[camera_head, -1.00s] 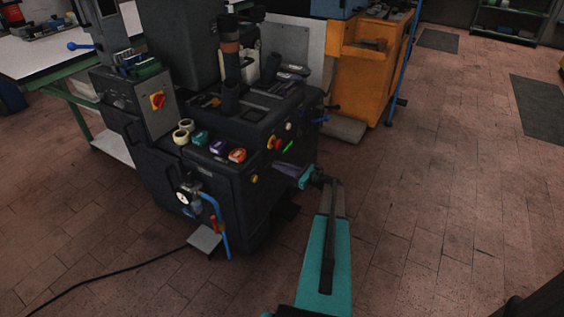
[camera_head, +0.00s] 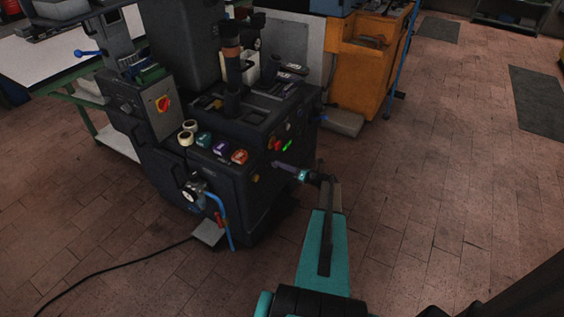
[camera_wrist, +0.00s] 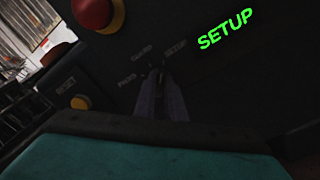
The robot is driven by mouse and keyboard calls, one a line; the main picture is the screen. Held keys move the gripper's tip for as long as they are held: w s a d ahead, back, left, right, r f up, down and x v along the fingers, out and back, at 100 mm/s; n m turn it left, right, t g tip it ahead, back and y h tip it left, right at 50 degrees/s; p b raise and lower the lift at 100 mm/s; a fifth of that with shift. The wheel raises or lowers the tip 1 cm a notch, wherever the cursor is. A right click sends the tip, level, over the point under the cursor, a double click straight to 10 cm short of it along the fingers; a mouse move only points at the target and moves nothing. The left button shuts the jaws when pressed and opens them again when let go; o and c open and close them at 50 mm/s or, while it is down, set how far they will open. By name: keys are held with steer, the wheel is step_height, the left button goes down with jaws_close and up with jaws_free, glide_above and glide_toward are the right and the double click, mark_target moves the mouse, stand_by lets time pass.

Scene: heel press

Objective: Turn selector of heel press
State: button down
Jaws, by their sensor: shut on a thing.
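The heel press (camera_head: 215,175) is a dark machine in the middle left of the head view. My gripper (camera_head: 277,164) reaches its right-hand panel from the right. In the wrist view my gripper (camera_wrist: 160,80) has its two purple-grey fingers close together on the panel, shut on the selector. The selector itself is mostly hidden between the fingertips, so its pointing direction cannot be told. Small printed labels stand around it, and a bright green word "SETUP" (camera_wrist: 225,29) glows to its upper right. That green text also shows in the head view (camera_head: 287,146).
A red button (camera_wrist: 92,12) and a yellow button (camera_wrist: 80,102) sit left of the selector in the wrist view. A blue hose (camera_head: 227,225) hangs at the press front. An orange cabinet (camera_head: 360,75) stands behind. The tiled floor (camera_head: 430,190) at right is clear.

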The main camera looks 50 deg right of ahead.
steer(key=shift+m+p, duration=0.3)
steer(key=shift+m, duration=0.2)
steer(key=c, duration=1.8)
jaws_free()
steer(key=b+v, duration=0.1)
steer(key=v, duration=1.2)
steer(key=shift+s+d+f, duration=0.1)
steer(key=shift+s, duration=0.3)
steer(key=shift+w, duration=0.1)
